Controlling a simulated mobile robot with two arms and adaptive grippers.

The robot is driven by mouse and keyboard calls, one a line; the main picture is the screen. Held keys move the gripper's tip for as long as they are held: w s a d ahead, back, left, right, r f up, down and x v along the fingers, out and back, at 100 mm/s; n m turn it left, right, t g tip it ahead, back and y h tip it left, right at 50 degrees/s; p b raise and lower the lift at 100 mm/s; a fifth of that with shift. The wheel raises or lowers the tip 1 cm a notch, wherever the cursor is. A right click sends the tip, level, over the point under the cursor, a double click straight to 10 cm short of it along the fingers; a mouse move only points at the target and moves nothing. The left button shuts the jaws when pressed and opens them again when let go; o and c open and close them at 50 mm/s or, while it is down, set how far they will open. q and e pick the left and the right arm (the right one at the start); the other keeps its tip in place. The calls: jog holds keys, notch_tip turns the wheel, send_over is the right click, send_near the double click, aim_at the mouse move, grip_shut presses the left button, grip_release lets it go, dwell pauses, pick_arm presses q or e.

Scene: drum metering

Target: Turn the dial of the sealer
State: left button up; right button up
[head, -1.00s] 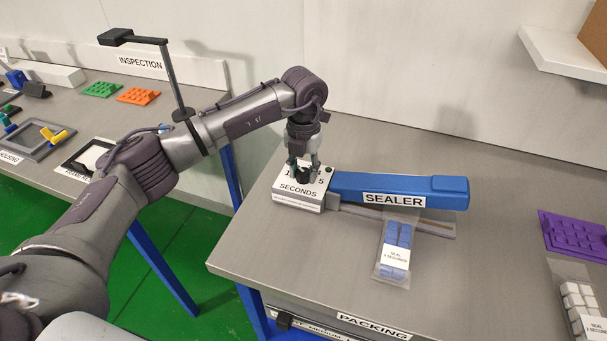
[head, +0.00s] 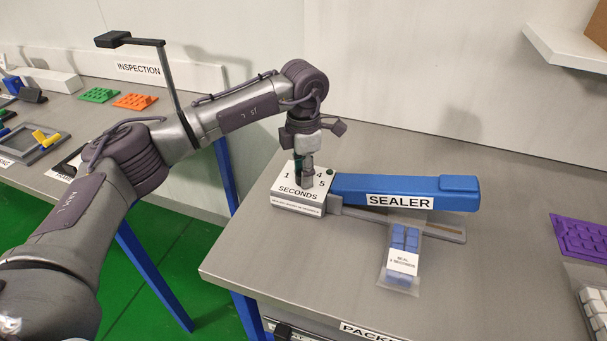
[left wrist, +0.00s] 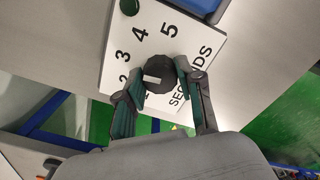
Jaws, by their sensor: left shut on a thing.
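The sealer (head: 405,188) is a long blue arm on a grey base on the packing table. Its white control box (head: 300,205) at the left end bears the word SECONDS and numerals. The black round dial (left wrist: 160,72) stands among the numerals in the left wrist view; its white mark lies on the side towards the 2. My left gripper (head: 306,180) points down at the box, and in the left wrist view its green-padded fingers (left wrist: 160,77) are shut on the dial from both sides. In the head view the gripper hides the dial and some numerals. My right gripper is out of view.
A clear bag with blue blocks and a seal-seconds label (head: 403,255) lies against the sealer's front. A green button (head: 330,172) is on the box. A purple tray (head: 582,238) and white blocks are at right. The table's front left is bare.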

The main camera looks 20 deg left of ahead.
pick_arm(q)
jog(key=shift+m, duration=0.5)
jog(key=o, duration=1.1)
jog(key=shift+o, duration=0.2)
notch_tip(320, 180, up, 12)
